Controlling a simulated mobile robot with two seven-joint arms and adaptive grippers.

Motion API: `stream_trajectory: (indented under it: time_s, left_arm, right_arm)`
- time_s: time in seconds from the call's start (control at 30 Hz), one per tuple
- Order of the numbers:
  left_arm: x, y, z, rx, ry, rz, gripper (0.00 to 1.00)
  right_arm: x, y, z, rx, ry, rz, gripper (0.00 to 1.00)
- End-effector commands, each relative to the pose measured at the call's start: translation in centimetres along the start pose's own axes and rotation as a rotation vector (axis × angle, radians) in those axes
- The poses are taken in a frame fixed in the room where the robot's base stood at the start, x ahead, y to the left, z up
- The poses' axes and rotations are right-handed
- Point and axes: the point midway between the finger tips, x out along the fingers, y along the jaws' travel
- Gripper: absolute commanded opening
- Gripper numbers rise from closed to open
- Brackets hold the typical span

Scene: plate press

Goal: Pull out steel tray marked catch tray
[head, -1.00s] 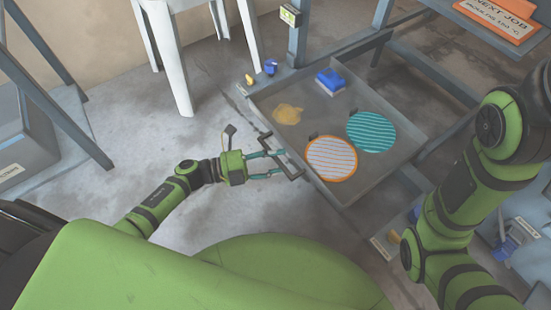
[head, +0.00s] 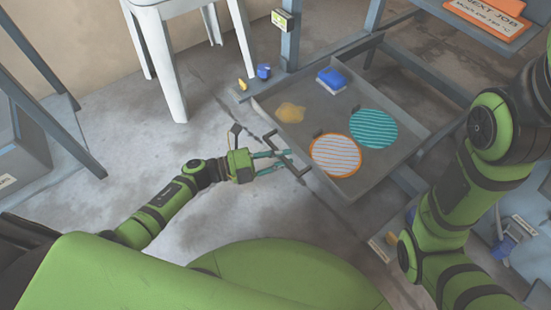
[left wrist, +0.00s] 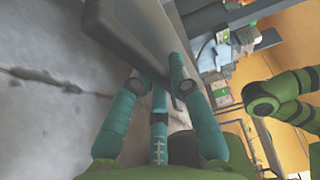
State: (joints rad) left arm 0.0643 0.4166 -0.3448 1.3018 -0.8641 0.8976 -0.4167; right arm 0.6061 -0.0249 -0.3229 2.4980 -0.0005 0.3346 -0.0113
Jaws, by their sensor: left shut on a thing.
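The steel tray (head: 310,177) is a shallow grey pan low in the frame, with a dark handle (head: 298,166) on its lower-left side. My left gripper (head: 283,161) is shut on this handle, its teal fingers reaching in from the left. In the left wrist view the gripper (left wrist: 156,78) has the dark handle bar between its fingertips. In the tray lie an orange-rimmed striped disc (head: 336,155), a teal striped disc (head: 373,128), a blue block (head: 331,80) and a yellow patch (head: 290,112). I cannot read a catch tray marking.
A white stool (head: 172,70) stands at the upper left. A blue item (head: 264,71) and a yellow piece (head: 243,85) sit near the tray's far-left corner. Grey posts (head: 291,40) stand behind the tray. Bare floor (head: 130,150) lies left of the tray.

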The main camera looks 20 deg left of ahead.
Motion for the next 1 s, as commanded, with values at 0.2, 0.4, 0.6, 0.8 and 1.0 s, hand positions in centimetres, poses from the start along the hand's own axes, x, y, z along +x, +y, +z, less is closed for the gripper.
stream_trajectory:
  time_s: [0.2,0.4,0.6,0.8,1.0]
  left_arm:
    - [-0.1,0.0,0.0,-0.001,-0.002,0.001,0.44]
    - [-0.1,0.0,0.0,-0.001,-0.001,0.001,0.44]
    - [-0.9,0.1,0.0,-0.001,-0.002,0.003,0.44]
    - [-4.7,0.2,0.0,-0.001,-0.002,0.006,0.44]
    - [-8.9,0.1,0.0,-0.002,-0.002,0.005,0.44]
  right_arm:
    - [0.1,0.0,-0.1,0.001,0.003,0.0,0.4]
    - [0.1,0.0,-0.1,0.002,0.003,0.0,0.4]
    - [0.1,0.0,-0.1,0.004,0.006,0.003,0.4]
    - [0.1,0.0,-0.1,0.002,0.004,0.002,0.4]
    - [0.1,0.0,-0.1,0.002,0.003,0.001,0.4]
